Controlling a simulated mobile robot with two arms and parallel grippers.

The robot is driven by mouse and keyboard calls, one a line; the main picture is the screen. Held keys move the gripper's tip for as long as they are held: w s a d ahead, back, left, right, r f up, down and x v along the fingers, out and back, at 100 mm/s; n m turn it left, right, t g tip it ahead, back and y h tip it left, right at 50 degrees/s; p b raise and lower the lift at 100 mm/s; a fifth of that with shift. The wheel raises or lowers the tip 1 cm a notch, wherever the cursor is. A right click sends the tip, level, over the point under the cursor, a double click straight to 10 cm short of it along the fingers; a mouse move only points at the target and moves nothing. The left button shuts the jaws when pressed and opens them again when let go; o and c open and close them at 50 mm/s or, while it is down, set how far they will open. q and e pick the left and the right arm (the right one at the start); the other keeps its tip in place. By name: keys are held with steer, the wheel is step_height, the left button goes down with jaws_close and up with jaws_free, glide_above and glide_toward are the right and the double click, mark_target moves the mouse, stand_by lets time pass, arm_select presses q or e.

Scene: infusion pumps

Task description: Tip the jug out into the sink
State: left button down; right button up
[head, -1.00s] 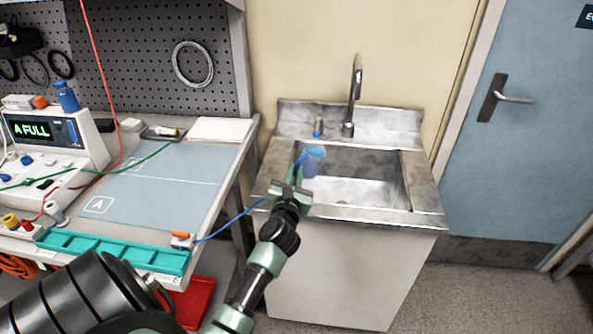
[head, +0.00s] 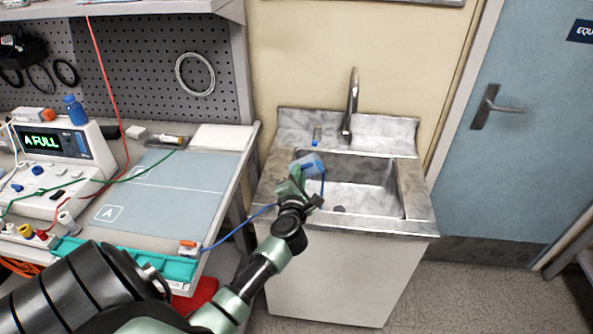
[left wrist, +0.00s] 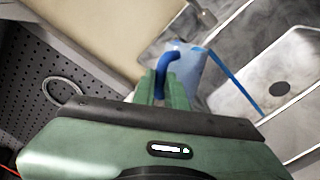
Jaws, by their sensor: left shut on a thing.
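The blue translucent jug (head: 311,165) is tilted over the left part of the sink basin (head: 362,196). My left gripper (head: 293,181) is shut on its handle. In the left wrist view the dark blue handle (left wrist: 168,68) sits between the green fingers (left wrist: 163,88), with the jug body (left wrist: 184,72) beyond. A blue streak (left wrist: 234,84) runs from the jug down toward the basin; it also shows in the head view (head: 323,184) as a short stream. The drain (left wrist: 278,89) shows dark in the basin floor. My right gripper is not in view.
The tap (head: 351,105) rises behind the basin. The workbench with a blue mat (head: 170,190) is to the left. A blue cable (head: 238,227) hangs between bench and sink.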

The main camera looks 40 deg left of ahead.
mark_target(314, 165)
arm_select(q)
steer(key=w+d+r+m+g+y+p, duration=0.1)
steer(key=w+d+r+m+p, duration=0.2)
steer(key=m+p, duration=0.4)
steer(key=shift+d+r+m+p, duration=0.3)
steer(key=shift+d+p, duration=0.25)
steer(key=shift+p, duration=1.2)
steer(key=shift+w, duration=0.1)
steer(key=shift+f, duration=0.1)
stand_by(0.6)
